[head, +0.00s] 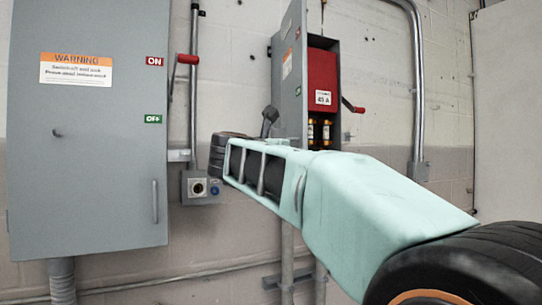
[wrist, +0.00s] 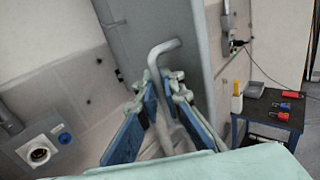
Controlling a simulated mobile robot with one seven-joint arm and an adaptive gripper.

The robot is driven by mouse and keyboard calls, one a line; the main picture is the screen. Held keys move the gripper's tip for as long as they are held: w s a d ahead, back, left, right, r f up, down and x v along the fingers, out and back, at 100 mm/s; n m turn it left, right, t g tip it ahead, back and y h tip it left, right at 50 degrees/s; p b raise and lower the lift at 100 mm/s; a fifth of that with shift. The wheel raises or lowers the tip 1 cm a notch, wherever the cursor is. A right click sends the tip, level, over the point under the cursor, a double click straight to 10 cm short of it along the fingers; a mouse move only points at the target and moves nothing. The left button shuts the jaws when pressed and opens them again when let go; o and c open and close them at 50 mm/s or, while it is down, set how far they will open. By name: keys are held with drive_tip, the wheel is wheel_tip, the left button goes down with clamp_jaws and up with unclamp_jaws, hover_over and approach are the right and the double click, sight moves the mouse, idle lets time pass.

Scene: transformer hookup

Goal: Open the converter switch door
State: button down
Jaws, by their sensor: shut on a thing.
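The converter switch box (head: 323,75) hangs on the wall right of centre in the head view. Its grey door (head: 291,75) stands swung out, and a red panel marked 45 A (head: 322,82) and fuses (head: 318,131) show inside. In the wrist view the grey door (wrist: 140,28) fills the upper middle, with a bent grey bar handle (wrist: 164,47) on it. My gripper (wrist: 164,82) has its blue-padded fingers closed around this handle. In the head view my gripper (head: 268,122) is at the door's lower edge, partly hidden by my wrist.
A large grey cabinet (head: 95,205) with a warning label stands at left, its red-knobbed lever (head: 187,59) beside it. A socket box (head: 200,187) sits between them, below. A conduit (head: 417,90) runs at right. The wrist view shows a table (wrist: 268,122) with tools at right.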

drive_tip(key=shift+w+a+f+m+g+h, duration=0.15)
drive_tip(key=shift+a+m+g+h, duration=0.2)
drive_tip(key=shift+a+h, duration=0.45)
drive_tip(key=shift+a, duration=0.2)
drive_tip(key=c, duration=2.4)
unclamp_jaws()
drive_tip(key=v, duration=1.2)
